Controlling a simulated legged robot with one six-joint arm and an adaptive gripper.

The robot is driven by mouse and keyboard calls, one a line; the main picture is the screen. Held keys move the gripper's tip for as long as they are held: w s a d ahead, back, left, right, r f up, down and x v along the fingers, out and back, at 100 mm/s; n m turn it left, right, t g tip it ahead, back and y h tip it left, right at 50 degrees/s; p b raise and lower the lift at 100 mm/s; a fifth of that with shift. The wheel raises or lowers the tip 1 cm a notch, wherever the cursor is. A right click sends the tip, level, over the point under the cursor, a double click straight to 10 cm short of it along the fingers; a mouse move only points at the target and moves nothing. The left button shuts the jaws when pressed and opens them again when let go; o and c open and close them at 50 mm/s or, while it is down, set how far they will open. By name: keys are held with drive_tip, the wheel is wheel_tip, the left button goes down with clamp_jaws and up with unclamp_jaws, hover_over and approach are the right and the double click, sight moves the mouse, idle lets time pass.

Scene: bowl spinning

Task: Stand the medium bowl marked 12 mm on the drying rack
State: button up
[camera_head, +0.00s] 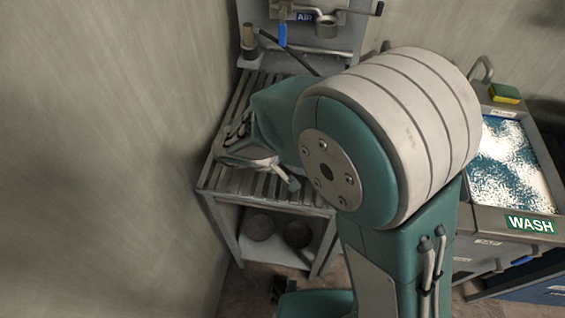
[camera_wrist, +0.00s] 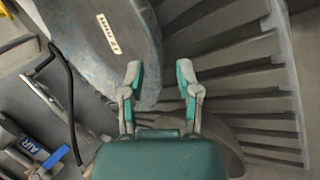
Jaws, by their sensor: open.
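In the wrist view a large grey-blue bowl (camera_wrist: 85,60) with a small white label, apparently 12 mm, fills the upper left. My gripper (camera_wrist: 161,78) is open. Its left finger overlaps the bowl and the right finger is clear of it, with the bowl's edge between them; contact cannot be told. The slatted drying rack (camera_wrist: 240,50) is behind and to the right. In the head view the rack (camera_head: 310,197) stands by the wall. My arm hides much of it, and the bowl is hard to make out there.
Two dark bowls (camera_head: 260,227) (camera_head: 297,234) sit on the rack's lower shelf. A foamy WASH sink (camera_head: 505,165) is at right, with a yellow-green sponge (camera_head: 505,92) behind it. An AIR station (camera_head: 325,25) stands behind the rack. A brownish rounded thing (camera_wrist: 228,150) shows beside my gripper.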

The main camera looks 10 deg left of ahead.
drive_tip(key=v, duration=1.1)
drive_tip(key=shift+r, duration=0.15)
drive_tip(key=shift+d, duration=0.1)
drive_tip(key=s+d+r+m+y, duration=0.1)
drive_tip(key=s+d+r+m, duration=0.2)
drive_tip(key=d, duration=0.5)
drive_tip(key=s+d+r+m+y, duration=0.1)
drive_tip(key=s+d+r+m, duration=0.2)
drive_tip(key=d, duration=0.6)
drive_tip(key=s+d+r+m+y, duration=0.2)
drive_tip(key=s+d+r+m, duration=0.2)
drive_tip(key=d, duration=0.5)
drive_tip(key=shift+s, duration=0.3)
